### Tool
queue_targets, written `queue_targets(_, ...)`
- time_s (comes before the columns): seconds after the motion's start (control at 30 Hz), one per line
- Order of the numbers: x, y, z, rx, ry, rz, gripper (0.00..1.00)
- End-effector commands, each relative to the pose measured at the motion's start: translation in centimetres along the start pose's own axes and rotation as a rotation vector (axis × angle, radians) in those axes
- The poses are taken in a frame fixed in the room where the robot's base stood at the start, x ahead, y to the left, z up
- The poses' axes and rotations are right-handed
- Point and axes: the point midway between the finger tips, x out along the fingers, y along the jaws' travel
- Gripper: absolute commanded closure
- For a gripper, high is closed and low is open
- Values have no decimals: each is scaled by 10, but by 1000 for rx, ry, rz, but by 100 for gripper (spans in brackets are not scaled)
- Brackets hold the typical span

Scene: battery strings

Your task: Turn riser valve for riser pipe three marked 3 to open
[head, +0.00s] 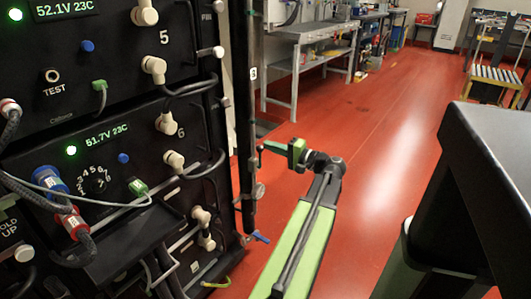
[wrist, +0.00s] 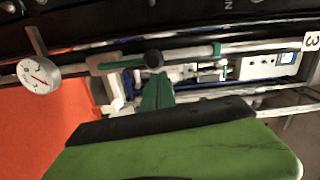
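A dark green valve lever (head: 273,147) sticks out sideways from the vertical riser pipe (head: 250,190) beside the black rack in the head view. My gripper (head: 292,150) is at the lever's free end. A white tag marked 3 (wrist: 311,41) is at the right end of that view. Whether the jaws grip the lever cannot be told.
A round gauge (wrist: 38,75) is on the pipework at the left of the wrist view. A blue lever (head: 259,237) sits low by the rack (head: 110,130). A dark-topped table (head: 490,150) stands at the right. The red floor (head: 390,125) between is clear.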

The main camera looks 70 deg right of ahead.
Motion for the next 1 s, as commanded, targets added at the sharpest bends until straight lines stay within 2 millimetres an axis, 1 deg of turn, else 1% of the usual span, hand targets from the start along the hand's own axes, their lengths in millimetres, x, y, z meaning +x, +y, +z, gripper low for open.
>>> queue_targets(0.13, 3, -5, -34, 1, 1, 0, 100)
queue_targets(0.17, 0, -5, -39, 1, 3, 0, 100)
queue_targets(0.2, -18, -3, -34, 1, 9, 1, 100)
queue_targets(0.3, -46, -3, -33, 1, 10, 1, 100)
queue_targets(0.4, -68, -3, -32, 1, 9, 0, 100)
queue_targets(0.53, -88, -4, -31, 1, 6, 0, 100)
queue_targets(0.6, -93, -4, -31, 1, 4, 0, 100)
queue_targets(0.7, -97, -4, -30, 1, 2, 0, 100)
queue_targets(1.0, -96, -4, -30, 1, 1, -1, 100)
